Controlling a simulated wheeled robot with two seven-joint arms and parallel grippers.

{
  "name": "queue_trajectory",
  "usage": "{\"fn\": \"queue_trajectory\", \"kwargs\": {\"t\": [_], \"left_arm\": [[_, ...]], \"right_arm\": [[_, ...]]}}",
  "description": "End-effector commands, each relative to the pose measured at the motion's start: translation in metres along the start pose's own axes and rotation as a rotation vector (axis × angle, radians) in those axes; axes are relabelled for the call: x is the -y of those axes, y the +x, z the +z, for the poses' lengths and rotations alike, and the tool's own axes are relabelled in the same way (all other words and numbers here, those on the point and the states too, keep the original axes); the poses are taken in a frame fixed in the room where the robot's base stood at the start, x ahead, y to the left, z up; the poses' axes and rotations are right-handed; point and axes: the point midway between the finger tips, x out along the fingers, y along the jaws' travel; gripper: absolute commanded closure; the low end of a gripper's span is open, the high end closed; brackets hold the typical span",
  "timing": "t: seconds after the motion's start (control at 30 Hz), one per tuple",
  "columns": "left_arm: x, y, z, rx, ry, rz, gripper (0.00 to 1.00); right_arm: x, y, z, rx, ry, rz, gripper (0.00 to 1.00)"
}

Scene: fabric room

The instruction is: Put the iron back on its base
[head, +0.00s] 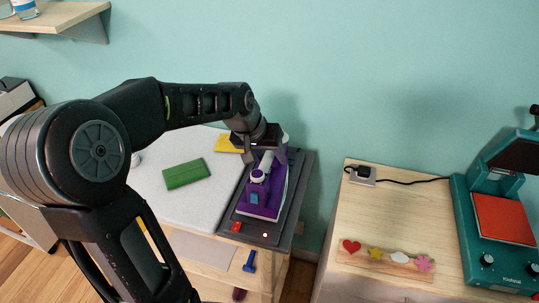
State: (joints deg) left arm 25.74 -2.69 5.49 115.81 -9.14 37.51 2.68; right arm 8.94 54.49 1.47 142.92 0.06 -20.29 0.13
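The purple and white iron (256,198) is over its dark grey base (236,227), at the right end of the ironing surface. It lies lengthwise along the base and looks flat on it; I cannot tell whether a small gap remains beneath. My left gripper (262,150) is at the iron's far end, by its handle, pointing down. The fingers partly hide the handle, and I cannot make out whether they are closed on it. My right gripper is not in view.
A light grey ironing surface (160,205) carries a green folded cloth (187,173) and a yellow cloth (228,144). To the right, past a gap, a wooden table (390,215) holds a teal heat press (475,240), a plug socket (361,175) and a board of small shapes (385,262).

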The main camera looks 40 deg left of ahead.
Motion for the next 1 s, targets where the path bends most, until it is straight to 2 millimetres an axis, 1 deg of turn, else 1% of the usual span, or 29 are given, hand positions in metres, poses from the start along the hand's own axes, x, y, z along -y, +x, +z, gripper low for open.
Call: {"fn": "queue_trajectory", "kwargs": {"t": [0.27, 0.37, 0.43, 0.57, 0.8, 0.9, 1.0], "left_arm": [[0.000, -0.001, -0.001, 0.000, 0.000, 0.000, 0.54], [0.000, -0.005, -0.001, -0.001, 0.000, 0.000, 0.54], [0.000, -0.012, -0.001, -0.002, 0.000, -0.001, 0.54], [-0.001, -0.032, -0.002, -0.005, 0.000, 0.000, 0.54], [0.000, -0.082, -0.002, -0.005, 0.000, -0.001, 0.54], [0.000, -0.101, -0.001, -0.004, 0.001, 0.000, 0.54], [0.000, -0.114, -0.002, -0.003, 0.000, 0.000, 0.54]], "right_arm": [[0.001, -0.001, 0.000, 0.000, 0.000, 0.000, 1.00], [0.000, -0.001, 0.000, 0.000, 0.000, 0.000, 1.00], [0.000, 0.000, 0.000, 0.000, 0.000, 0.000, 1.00], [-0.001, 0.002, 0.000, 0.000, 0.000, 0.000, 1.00], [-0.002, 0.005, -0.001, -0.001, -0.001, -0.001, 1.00], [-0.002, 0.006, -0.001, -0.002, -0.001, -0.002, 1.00], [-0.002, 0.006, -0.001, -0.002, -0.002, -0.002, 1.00]]}}
